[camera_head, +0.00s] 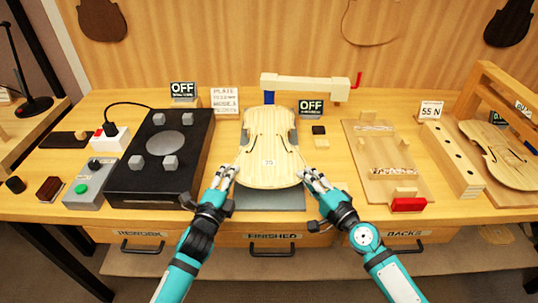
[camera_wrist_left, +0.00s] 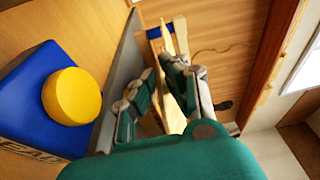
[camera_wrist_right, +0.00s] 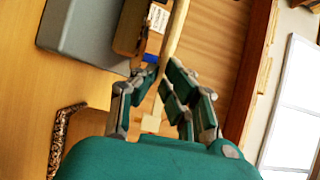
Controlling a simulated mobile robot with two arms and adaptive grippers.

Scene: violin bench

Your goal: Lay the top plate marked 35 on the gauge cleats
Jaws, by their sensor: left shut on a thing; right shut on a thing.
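The pale violin top plate marked 35 (camera_head: 268,148) lies level in the middle of the head view, over a dark grey base (camera_head: 268,199). Grey blocks show beside its waist. It hides most of what is under it, so I cannot tell whether it touches cleats. My left gripper (camera_head: 229,172) is shut on its near left edge and my right gripper (camera_head: 311,178) on its near right edge. The plate shows edge-on between the fingers in the left wrist view (camera_wrist_left: 172,75) and the right wrist view (camera_wrist_right: 176,28).
A cream beam with a red handle (camera_head: 305,87) stands behind the plate. A black box with grey blocks (camera_head: 160,160) is at left. A wooden board with a red block (camera_head: 385,165) is at right. A blue box with a yellow button (camera_wrist_left: 70,95) is near my left gripper.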

